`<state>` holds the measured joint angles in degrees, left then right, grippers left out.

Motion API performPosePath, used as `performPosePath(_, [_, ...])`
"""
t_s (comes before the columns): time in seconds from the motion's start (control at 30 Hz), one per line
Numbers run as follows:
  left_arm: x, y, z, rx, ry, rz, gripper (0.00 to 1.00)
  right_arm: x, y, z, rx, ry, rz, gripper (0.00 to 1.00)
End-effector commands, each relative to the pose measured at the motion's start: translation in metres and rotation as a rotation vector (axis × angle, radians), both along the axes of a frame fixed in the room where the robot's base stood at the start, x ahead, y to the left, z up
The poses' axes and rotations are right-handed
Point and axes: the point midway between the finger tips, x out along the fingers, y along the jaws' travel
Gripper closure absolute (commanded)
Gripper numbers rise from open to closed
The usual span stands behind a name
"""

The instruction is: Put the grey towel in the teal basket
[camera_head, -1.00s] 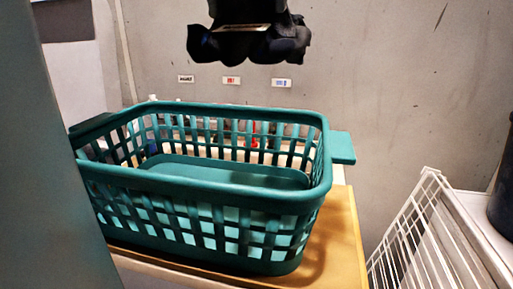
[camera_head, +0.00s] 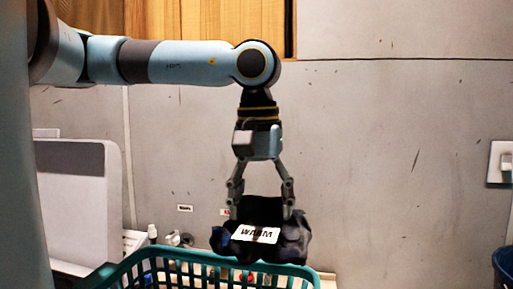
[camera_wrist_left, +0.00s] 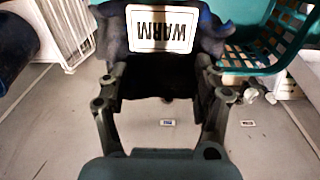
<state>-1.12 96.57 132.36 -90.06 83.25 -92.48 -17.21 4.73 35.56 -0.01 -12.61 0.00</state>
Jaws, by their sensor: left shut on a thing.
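My left gripper (camera_head: 261,208) hangs fingers down and is shut on a dark, nearly black bunched cloth (camera_head: 291,234) with a white "WARM" label on it. I see no plainly grey towel; this cloth is the only one in view. The teal basket (camera_head: 150,256) is at the bottom of the head view, mostly cut off. The cloth overlaps its far rim in the picture; how high it is above the basket is hard to tell. In the left wrist view the cloth (camera_wrist_left: 115,38) is between the fingers, with the basket (camera_wrist_left: 246,58) at upper right. My right gripper is not in view.
A grey wall (camera_head: 370,150) stands behind the basket, with small labels on it. Small bottles (camera_head: 152,231) stand behind the basket's left side. A white wire rack (camera_wrist_left: 66,30) shows at upper left in the wrist view.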

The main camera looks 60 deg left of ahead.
Motion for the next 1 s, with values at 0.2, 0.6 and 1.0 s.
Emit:
performPosePath(0.2, [-0.012,0.002,-0.008,-0.034,0.054,0.023,0.92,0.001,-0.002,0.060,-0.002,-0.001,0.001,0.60])
performPosePath(0.6, [-0.020,0.004,-0.029,-0.041,0.073,0.035,0.92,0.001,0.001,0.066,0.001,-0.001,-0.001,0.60])
performPosePath(1.0, [-0.019,0.004,-0.068,-0.041,0.072,0.035,0.92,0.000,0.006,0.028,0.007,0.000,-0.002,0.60])
